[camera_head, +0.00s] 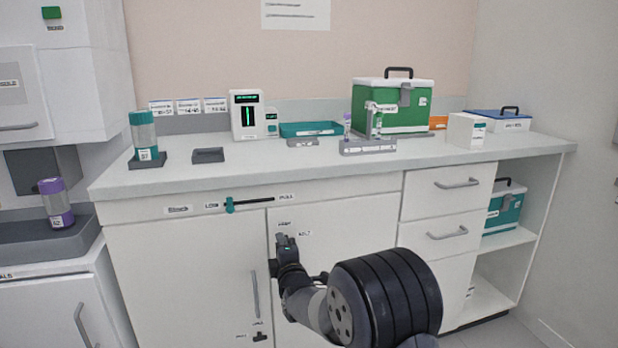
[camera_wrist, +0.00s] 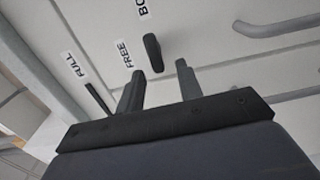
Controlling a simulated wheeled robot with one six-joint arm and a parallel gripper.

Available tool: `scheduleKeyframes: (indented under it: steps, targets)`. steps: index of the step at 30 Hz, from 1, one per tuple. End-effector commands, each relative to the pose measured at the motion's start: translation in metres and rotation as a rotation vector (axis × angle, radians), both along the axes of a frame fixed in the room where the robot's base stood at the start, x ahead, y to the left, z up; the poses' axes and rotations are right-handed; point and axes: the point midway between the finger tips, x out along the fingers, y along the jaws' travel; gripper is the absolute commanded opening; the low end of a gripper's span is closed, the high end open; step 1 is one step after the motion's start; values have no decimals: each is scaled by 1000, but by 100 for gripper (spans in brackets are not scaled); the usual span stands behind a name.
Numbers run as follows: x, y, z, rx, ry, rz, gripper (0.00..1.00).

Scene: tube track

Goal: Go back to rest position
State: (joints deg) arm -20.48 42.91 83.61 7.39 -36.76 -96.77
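My gripper (camera_head: 285,242) is in front of the white lower cabinet door (camera_head: 335,235) in the head view, below the counter edge. My arm reaches to it from the lower right. In the wrist view my gripper (camera_wrist: 158,68) has its two fingers apart, with nothing held between them. A dark knob (camera_wrist: 152,52) on the white cabinet face shows beyond the fingertips, beside labels reading "FREE" and "FULL". I cannot tell whether the fingers are close to it.
Above is the counter (camera_head: 260,175) with a teal-capped tube (camera_head: 144,135), a white device (camera_head: 246,115), a tube rack (camera_head: 368,147) and a green case (camera_head: 400,112). A purple-capped jar (camera_head: 55,203) is left. Drawers (camera_head: 445,215) with protruding handles are right; floor room is limited.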

Motion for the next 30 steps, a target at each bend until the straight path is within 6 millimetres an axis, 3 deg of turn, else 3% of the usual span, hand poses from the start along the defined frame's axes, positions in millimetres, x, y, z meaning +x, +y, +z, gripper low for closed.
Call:
scheduleKeyframes:
  steps: [1,30]
  targets:
    - [7,2,-2,1,-1,-1,35]
    - [6,-5,16,746,215,-1,35]
